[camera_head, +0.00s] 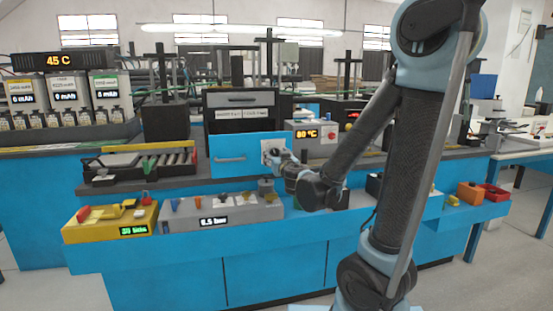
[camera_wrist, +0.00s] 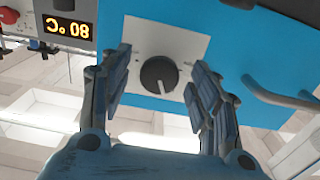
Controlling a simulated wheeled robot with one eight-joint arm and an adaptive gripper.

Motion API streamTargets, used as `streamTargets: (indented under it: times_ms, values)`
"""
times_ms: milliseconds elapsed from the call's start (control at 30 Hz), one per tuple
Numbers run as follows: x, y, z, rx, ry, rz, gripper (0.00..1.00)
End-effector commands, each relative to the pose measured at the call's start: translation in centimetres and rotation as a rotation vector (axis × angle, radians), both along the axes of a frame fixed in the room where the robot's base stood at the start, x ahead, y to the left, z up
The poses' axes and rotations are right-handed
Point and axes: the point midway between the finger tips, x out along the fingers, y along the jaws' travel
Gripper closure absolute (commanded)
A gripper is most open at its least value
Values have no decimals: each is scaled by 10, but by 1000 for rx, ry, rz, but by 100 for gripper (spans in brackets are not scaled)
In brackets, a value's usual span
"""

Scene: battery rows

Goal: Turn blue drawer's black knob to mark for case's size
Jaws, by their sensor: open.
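The blue drawer (camera_head: 228,160) has a light plate and a bar handle on its front. In the wrist view its blue front (camera_wrist: 215,25) fills the upper part, with the handle (camera_wrist: 280,97) at right. The round black knob (camera_wrist: 158,75) sits on the whitish plate (camera_wrist: 190,46); its pale pointer line points toward the picture's bottom. Size marks on the plate are too faint to read. My gripper (camera_wrist: 160,60) is open, one finger on each side of the knob, with gaps showing. In the head view my gripper (camera_head: 277,158) is at the plate and hides the knob.
An oven-like box with an 80 C display (camera_head: 306,134) stands right of the drawer. Below are a grey box reading about 6.5 (camera_head: 230,212) and a yellow box (camera_head: 110,224). A black slotted tray (camera_head: 140,168) lies left. Red and orange bins (camera_head: 470,193) stand far right.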

Motion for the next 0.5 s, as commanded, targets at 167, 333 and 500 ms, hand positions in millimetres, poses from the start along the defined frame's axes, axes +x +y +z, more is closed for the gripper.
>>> streamTargets:
  times_ms: [167,333,500]
  values:
    - [1,0,0,0,0,0,44]
    - [0,0,0,0,0,0,62]
    - [0,0,0,0,0,0,88]
